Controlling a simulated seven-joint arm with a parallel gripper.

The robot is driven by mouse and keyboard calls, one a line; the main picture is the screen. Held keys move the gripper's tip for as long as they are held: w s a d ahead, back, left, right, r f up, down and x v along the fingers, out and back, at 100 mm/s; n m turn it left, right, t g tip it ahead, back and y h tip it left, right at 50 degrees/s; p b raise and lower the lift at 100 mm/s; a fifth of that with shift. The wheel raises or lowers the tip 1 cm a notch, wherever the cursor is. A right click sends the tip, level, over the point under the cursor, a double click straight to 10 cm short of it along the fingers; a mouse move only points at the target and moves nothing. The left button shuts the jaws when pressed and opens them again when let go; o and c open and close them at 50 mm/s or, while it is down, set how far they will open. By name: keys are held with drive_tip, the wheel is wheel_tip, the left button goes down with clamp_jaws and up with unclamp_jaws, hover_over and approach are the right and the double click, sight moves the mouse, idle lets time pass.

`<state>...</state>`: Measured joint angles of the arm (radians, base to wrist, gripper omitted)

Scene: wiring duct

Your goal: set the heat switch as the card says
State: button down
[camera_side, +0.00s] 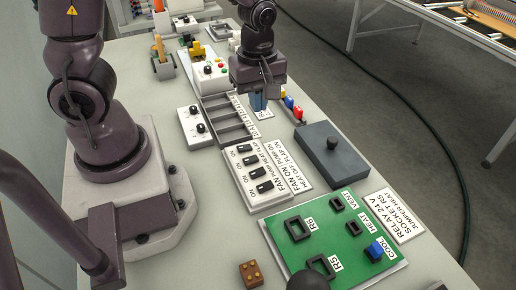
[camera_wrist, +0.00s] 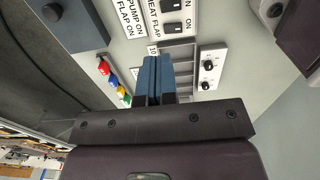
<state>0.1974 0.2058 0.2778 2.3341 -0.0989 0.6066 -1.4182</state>
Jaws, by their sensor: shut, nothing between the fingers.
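The switch panel (camera_side: 250,195) is a white plate with a row of black switches, labelled FAN, PUMP, HEAT and FLAP. The heat switch (camera_side: 249,161) is second from the far end; its setting is too small to tell. In the wrist view, part of the panel shows at the top, with the heat switch (camera_wrist: 174,4) near the edge. The card (camera_side: 289,164) lies along the panel's right side and reads FAN ON, PUMP ON, HEAT OFF, FLAP ON. My gripper (camera_side: 258,103) is shut and empty, beyond the panel's far end; its blue fingers (camera_wrist: 158,75) touch each other.
A grey slotted tray (camera_side: 226,118) lies beside my gripper. Coloured plugs (camera_side: 293,106) stand to its right. A grey box with a black knob (camera_side: 333,148) is right of the card. A green relay board (camera_side: 325,238) lies nearer, and a white knob box (camera_side: 195,126) left.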

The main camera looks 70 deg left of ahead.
sight(253, 159)
wheel_tip(253, 159, down, 14)
drive_tip(key=shift+r, duration=0.1)
idle(0.6)
drive_tip(key=shift+w, duration=0.1)
drive_tip(key=shift+f, duration=0.3)
drive_tip(key=shift+s+r, duration=0.4)
drive_tip(key=shift+s, duration=0.35)
